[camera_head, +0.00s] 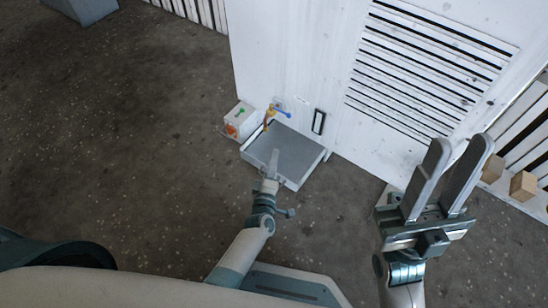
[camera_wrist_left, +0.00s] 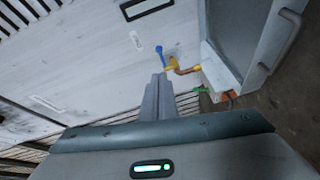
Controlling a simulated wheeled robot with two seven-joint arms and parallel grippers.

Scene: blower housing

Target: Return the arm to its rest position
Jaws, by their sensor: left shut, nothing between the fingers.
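My left gripper (camera_head: 274,154) is in the middle of the head view, above the grey box by the white housing. Its fingers are together with nothing between them, as the left wrist view (camera_wrist_left: 158,78) also shows. My right gripper (camera_head: 459,148) is raised at the right of the head view, its two fingers apart and empty. The white blower housing (camera_head: 290,50) with a slatted vent (camera_head: 430,65) stands ahead. A valve with a blue handle (camera_head: 281,112) and a yellow fitting (camera_head: 270,113) sits low on its front; the blue handle (camera_wrist_left: 159,53) also shows in the left wrist view.
The grey box (camera_head: 300,151) stands against the housing below the valve. A small white box (camera_head: 241,122) with an orange mark and a green piece stands left of it. Wooden blocks (camera_head: 523,186) lie at the far right.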

